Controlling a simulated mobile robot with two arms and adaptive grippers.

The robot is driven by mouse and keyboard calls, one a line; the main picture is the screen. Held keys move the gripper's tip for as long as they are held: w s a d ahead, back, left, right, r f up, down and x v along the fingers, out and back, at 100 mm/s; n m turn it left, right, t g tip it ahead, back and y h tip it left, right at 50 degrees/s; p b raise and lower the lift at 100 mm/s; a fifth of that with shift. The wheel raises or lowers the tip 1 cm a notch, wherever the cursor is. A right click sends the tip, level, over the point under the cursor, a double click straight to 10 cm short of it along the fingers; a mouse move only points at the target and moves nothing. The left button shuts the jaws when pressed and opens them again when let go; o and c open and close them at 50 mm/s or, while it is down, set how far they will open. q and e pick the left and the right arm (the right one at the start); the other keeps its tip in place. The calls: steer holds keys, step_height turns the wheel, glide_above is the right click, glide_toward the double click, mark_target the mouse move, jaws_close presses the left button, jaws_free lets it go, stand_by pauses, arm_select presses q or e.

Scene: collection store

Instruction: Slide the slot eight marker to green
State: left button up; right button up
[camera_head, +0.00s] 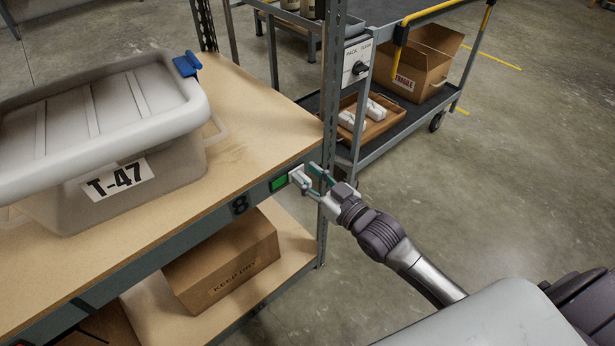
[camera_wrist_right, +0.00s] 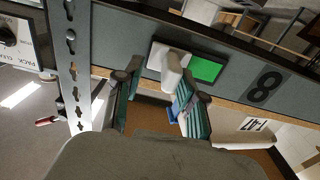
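The slot eight marker is a white sliding knob (camera_head: 297,176) on the shelf's front edge, near the upright post. A green patch (camera_head: 279,183) shows beside it, on the side of the black number 8 (camera_head: 240,205). In the right wrist view the white knob (camera_wrist_right: 174,68) covers part of the window, with the green patch (camera_wrist_right: 206,69) to its right. My right gripper (camera_head: 308,179) is at the knob. Its teal-padded fingers (camera_wrist_right: 160,90) stand apart, with the knob's end between them or just beyond; contact cannot be told. My left gripper is not in view.
A lidded grey bin (camera_head: 150,172) labelled T-47 stands on the shelf board. A cardboard box (camera_head: 222,262) sits on the level below. The perforated post (camera_head: 333,100) rises close beside my right gripper. A cart (camera_head: 380,140) with boxes stands behind; floor at right is free.

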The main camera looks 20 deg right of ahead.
steer(key=shift+a, duration=0.1)
steer(key=v, duration=1.2)
